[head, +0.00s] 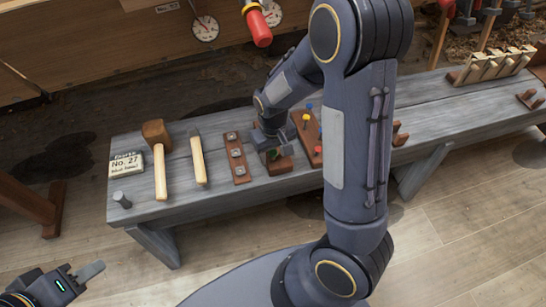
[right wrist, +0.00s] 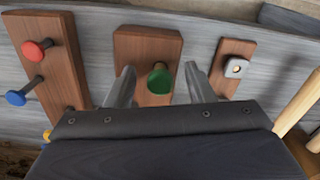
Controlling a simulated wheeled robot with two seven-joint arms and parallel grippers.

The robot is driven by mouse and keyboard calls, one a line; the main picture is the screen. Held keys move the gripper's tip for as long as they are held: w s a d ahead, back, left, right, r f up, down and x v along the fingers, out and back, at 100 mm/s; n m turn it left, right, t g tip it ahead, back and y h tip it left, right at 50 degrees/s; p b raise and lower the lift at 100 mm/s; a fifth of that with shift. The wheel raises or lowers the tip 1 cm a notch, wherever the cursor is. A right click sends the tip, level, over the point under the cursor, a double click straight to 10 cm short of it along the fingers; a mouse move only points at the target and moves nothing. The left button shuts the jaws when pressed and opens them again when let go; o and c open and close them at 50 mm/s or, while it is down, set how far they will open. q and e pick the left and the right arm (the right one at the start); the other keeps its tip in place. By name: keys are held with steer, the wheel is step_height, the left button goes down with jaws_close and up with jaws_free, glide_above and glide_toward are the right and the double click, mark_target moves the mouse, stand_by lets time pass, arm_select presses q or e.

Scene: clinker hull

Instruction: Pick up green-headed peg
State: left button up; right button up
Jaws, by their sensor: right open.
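The green-headed peg (right wrist: 161,78) stands in a brown wooden block (right wrist: 147,48) in the right wrist view. My right gripper (right wrist: 159,69) is open, with one finger on each side of the green head and visible gaps to it. In the head view my right gripper (head: 278,150) is down at the bench over this block, and the green head (head: 273,154) is mostly hidden by it. My left gripper (head: 88,273) is at the lower left, away from the bench; its jaw opening does not show clearly.
Beside the block is a board with red (right wrist: 34,50) and blue (right wrist: 16,97) pegs. On the other side is a strip with metal nuts (right wrist: 236,67). A mallet (head: 158,150), a chisel (head: 197,160) and a sign (head: 126,163) lie further left on the grey bench (head: 180,208).

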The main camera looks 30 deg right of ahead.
steer(key=shift+c, duration=0.2)
steer(key=c, duration=1)
